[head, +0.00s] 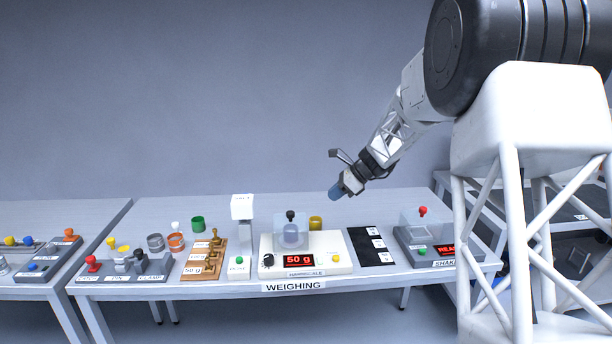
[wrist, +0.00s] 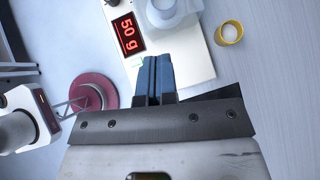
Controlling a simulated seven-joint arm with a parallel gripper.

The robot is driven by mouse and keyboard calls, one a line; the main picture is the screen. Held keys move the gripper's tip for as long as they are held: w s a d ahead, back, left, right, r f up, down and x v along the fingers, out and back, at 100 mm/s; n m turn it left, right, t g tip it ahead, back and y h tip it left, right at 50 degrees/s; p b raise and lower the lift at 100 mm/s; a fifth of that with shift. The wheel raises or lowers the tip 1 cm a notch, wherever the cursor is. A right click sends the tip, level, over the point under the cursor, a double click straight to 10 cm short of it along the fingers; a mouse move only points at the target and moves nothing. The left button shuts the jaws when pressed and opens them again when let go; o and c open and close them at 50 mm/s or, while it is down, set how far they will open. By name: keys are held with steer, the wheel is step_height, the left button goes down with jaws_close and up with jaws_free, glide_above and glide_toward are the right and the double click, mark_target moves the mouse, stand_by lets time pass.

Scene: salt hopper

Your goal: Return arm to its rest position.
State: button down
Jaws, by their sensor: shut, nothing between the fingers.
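My gripper (head: 336,190) hangs in the air above the back right part of the weighing table, with blue fingertips pointing down and left. In the wrist view its blue fingers (wrist: 154,78) are together with nothing between them. The arm reaches in from the upper right. Below the gripper is the white scale (head: 335,243), whose red display (head: 298,261) reads 50 g. A clear container with a black knob (head: 291,232) stands on the scale.
A yellow cup (head: 316,223) stands behind the scale; its pale contents show in the wrist view (wrist: 229,33). Brass weights (head: 215,240) stand on a wooden rack to the left. A shaker unit (head: 435,245) is at right. The air around the gripper looks clear.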

steer(key=s+a+r+n+h, duration=0.15)
steer(key=s+r+n, duration=0.3)
steer(key=s, duration=1.05)
steer(key=s+r+n+h, duration=0.35)
steer(key=s+n, duration=0.25)
steer(key=s, duration=0.8)
steer(key=s+d+f+n+h, duration=0.1)
steer(key=s+n, duration=0.4)
steer(key=s, duration=0.8)
steer(key=s+d+f+n+h, duration=0.1)
steer(key=s+f+n+h, duration=0.1)
steer(key=s, duration=1.1)
steer(key=n+h, duration=0.1)
steer(key=n, duration=0.1)
steer(key=shift+s+d+f+n+t, duration=0.25)
steer(key=shift+d+n+t, duration=0.05)
steer(key=shift+d+n, duration=0.1)
